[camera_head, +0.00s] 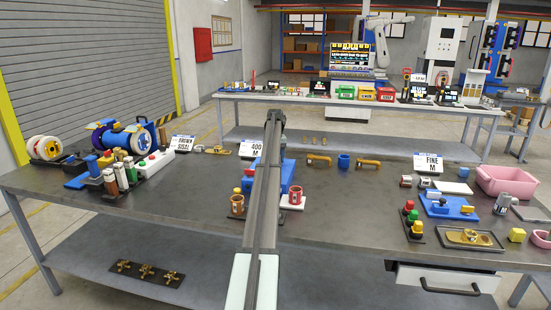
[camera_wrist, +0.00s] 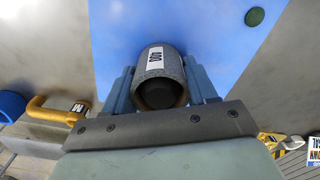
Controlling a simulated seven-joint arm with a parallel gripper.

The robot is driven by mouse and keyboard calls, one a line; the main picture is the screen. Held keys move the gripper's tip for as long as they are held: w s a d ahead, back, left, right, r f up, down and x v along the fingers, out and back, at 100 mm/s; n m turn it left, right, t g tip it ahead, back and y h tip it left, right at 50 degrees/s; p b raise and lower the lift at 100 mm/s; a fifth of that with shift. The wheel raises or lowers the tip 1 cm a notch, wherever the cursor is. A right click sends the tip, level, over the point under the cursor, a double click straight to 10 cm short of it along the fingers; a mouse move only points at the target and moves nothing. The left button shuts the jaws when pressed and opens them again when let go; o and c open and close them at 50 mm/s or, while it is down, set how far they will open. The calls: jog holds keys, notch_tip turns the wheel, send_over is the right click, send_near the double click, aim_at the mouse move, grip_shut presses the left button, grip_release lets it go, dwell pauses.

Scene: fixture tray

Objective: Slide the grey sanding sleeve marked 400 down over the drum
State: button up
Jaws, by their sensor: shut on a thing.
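In the wrist view the grey sanding sleeve (camera_wrist: 173,68) has a white label reading 400. It sits between the two blue-grey fingers of my gripper (camera_wrist: 161,88), which is shut on it. The sleeve's near end faces the camera and shows a dark round inside; I cannot tell whether that is the drum or shadow. A blue surface (camera_wrist: 215,45) lies beyond the sleeve. I cannot make out the drum for certain in either view.
A card reading 400 M (camera_head: 250,149) stands behind my arm. Yellow pipe handles (camera_head: 320,160) and a blue ring (camera_head: 343,161) lie behind right. The table between the can and right-hand parts is clear.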

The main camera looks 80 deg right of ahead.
jog(key=o, duration=1.1)
jog(key=shift+r, duration=0.15)
jog(key=shift+r, duration=4.9)
